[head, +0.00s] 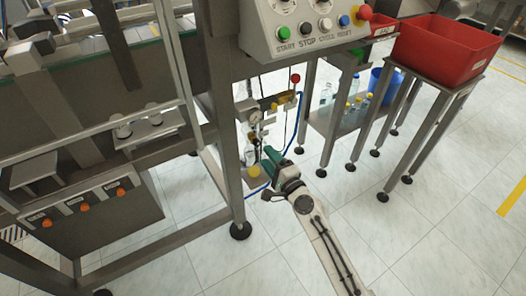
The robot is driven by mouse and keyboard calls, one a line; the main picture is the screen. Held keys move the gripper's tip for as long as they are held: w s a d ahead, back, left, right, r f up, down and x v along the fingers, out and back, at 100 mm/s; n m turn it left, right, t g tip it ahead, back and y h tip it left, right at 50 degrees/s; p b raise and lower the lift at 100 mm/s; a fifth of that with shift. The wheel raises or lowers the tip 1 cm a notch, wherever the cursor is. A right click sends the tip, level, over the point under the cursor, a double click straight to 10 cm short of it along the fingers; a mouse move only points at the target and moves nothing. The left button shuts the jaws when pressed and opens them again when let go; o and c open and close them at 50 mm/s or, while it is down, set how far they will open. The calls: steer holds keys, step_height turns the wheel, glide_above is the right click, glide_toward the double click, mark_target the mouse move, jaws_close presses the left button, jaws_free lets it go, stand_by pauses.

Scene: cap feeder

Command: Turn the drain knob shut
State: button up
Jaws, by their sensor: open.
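A yellow knob (254,171), which looks like the drain knob, sits at the bottom of a clear bowl (250,149) under a pressure gauge (254,117), beside the machine's grey leg. My gripper (265,173) reaches in from the lower right, with teal and dark parts at its end. It is open and just right of the knob, and appears empty. I cannot tell from this view whether a finger touches the knob. The knob's turn position is too small to read.
The machine's leg (229,150) stands close left of the bowl. A blue hose (297,125) hangs to the right. A low shelf with bottles (326,95) and a stand with a red bin (445,50) are farther right. The floor at lower right is clear.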

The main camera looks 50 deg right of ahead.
steer(key=v, duration=0.6)
steer(key=shift+b, duration=0.3)
steer(key=shift+w, duration=0.1)
steer(key=s+a+f+n+g+y, duration=0.2)
steer(key=a+f+n+g+y, duration=0.15)
steer(key=a+n, duration=0.35)
steer(key=s+a+f+n+g+y, duration=0.2)
steer(key=a+n+y, duration=0.3)
steer(key=a+n, duration=0.2)
steer(key=s+f+n+g+h, duration=0.2)
steer(key=s+n+g+h, duration=0.2)
steer(key=s+n+g, duration=1)
steer(key=s+r+m+t+p, duration=0.3)
steer(key=s+r+m+p, duration=0.1)
steer(key=r+p, duration=1.3)
steer(key=shift+d+r+m, duration=0.2)
steer(key=shift+r+m, duration=0.05)
steer(key=shift+m, duration=0.55)
